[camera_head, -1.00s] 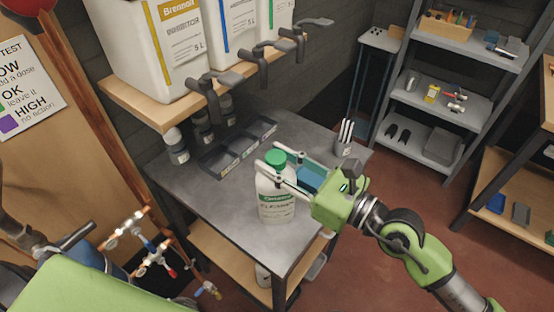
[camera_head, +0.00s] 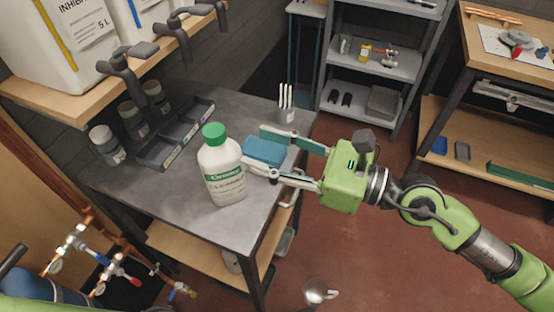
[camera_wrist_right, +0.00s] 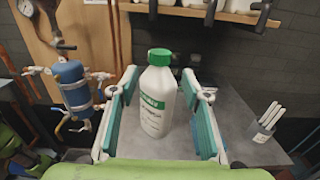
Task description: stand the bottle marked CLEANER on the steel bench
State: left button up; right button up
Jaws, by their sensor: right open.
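The CLEANER bottle (camera_head: 222,172) is white with a green cap and a green-banded label. It stands upright on the grey steel bench (camera_head: 172,196), near its front edge. My right gripper (camera_head: 257,152) is open, with its fingers pointing left toward the bottle. In the head view the fingertips are just right of the bottle, apart from most of it. In the right wrist view the bottle (camera_wrist_right: 158,97) shows upright beyond and between the two open fingers. My left gripper is not in view.
A dark divided tray (camera_head: 176,137) and several grey jars (camera_head: 107,145) stand at the bench's back left. A blue block (camera_head: 264,151) lies behind the right gripper's fingers. A cup with white sticks (camera_head: 287,110) stands at the far corner. Large containers sit on the shelf above.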

jog(key=shift+b+v, duration=0.4)
jog(key=shift+v, duration=0.7)
